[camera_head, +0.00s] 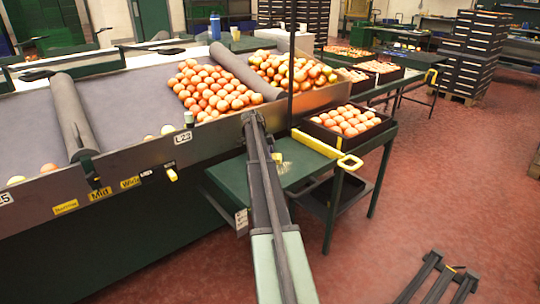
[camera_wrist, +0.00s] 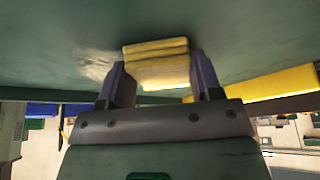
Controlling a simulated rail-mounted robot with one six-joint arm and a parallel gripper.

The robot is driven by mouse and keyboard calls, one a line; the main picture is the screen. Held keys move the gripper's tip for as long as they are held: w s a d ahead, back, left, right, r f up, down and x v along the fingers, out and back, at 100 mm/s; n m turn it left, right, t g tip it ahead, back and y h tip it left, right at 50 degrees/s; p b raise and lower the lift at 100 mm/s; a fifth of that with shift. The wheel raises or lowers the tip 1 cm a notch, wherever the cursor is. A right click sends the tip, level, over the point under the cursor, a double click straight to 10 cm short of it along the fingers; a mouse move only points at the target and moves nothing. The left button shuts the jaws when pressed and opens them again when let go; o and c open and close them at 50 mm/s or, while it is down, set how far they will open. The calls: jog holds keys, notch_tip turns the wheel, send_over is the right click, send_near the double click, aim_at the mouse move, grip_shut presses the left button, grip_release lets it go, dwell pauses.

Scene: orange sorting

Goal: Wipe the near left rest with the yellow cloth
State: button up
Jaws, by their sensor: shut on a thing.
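The yellow cloth (camera_wrist: 156,50), a folded pad, sits between the two fingers of my gripper (camera_wrist: 158,76) in the wrist view. My gripper is shut on it. The cloth is at the green surface of a rest (camera_wrist: 250,40) and seems to touch it. A pale dusty smear (camera_wrist: 97,66) shows on that surface just left of the cloth. In the head view the green rest (camera_head: 302,168) stands beside the conveyor, with a pale patch (camera_head: 286,167) on top.
A black crate of oranges (camera_head: 347,121) stands right behind the rest, with a yellow bar (camera_head: 315,143) along its near side. The sloped conveyor (camera_head: 125,105) with piled oranges lies left. A low dark frame (camera_head: 437,280) stands on the red floor, which is otherwise open at right.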

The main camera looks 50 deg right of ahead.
aim_at(281, 176)
jog(key=shift+s+a, duration=0.25)
jog(key=shift+s, duration=1.5)
jog(key=shift+s+a, duration=0.3)
jog(key=shift+s, duration=1.45)
jog(key=shift+s+a, duration=0.25)
jog(key=shift+s, duration=1.5)
jog(key=shift+w+a+f, duration=0.1)
jog(key=shift+w+a, duration=0.05)
jog(key=shift+a, duration=0.9)
jog(key=shift+w+d, duration=0.2)
jog(key=shift+w, duration=1)
jog(key=shift+w+d, duration=0.2)
jog(key=shift+w, duration=0.95)
jog(key=shift+w+d, duration=0.2)
jog(key=shift+w, duration=1)
jog(key=shift+w+d, duration=0.15)
jog(key=shift+w, duration=0.75)
jog(key=shift+w+d, duration=0.1)
jog(key=shift+w, duration=0.8)
jog(key=shift+w+a, duration=0.15)
jog(key=shift+a, duration=0.95)
jog(key=shift+s+a, duration=0.15)
jog(key=shift+s, duration=0.75)
jog(key=shift+s+a, duration=0.15)
jog(key=shift+s, duration=0.75)
jog(key=shift+s+a, duration=0.2)
jog(key=shift+s, duration=1.6)
jog(key=shift+s+a, duration=0.2)
jog(key=shift+s, duration=1.55)
jog(key=shift+r, duration=0.2)
